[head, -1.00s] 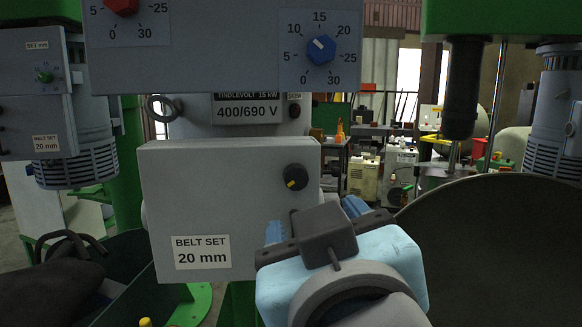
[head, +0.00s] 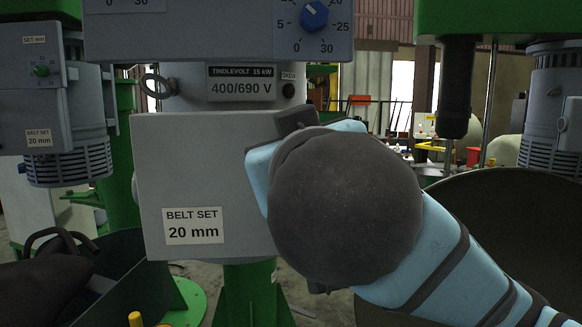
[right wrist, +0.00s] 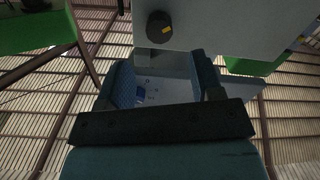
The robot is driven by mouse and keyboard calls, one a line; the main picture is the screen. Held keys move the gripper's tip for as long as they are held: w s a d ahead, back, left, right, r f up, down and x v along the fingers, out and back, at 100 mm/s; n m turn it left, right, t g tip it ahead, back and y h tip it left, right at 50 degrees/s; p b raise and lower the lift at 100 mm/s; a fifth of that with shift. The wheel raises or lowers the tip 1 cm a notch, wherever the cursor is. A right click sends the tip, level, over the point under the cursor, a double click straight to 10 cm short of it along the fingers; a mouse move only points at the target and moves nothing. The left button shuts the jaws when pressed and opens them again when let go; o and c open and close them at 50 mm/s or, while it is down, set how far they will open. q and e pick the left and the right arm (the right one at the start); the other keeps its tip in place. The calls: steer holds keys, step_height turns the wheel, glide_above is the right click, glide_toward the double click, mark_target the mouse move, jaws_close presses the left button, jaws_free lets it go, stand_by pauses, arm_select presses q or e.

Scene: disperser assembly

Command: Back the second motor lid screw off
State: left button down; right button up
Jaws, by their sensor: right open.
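The grey front box (head: 195,165), labelled "BELT SET 20 mm", hangs on the green machine column in the head view. A black round knob with a yellow mark (right wrist: 159,27) shows near the top of the right wrist view. In the head view my arm now hides that part of the box. My right gripper (right wrist: 163,72) is open, its blue fingers apart with nothing between them. The knob lies beyond the fingertips, apart from them. In the head view the right gripper's body (head: 298,118) covers the box's right side, its fingers hidden. I cannot make out a separate lid screw.
A large dark round bowl (head: 490,205) stands at the right.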

arm_select(q)
steer(key=shift+r+p, duration=0.1)
steer(key=shift+p, duration=0.4)
arm_select(e)
steer(key=shift+w+a, duration=0.2)
steer(key=shift+w, duration=1.25)
steer(key=shift+w+a, duration=0.15)
steer(key=shift+w, duration=1.3)
steer(key=c, duration=0.9)
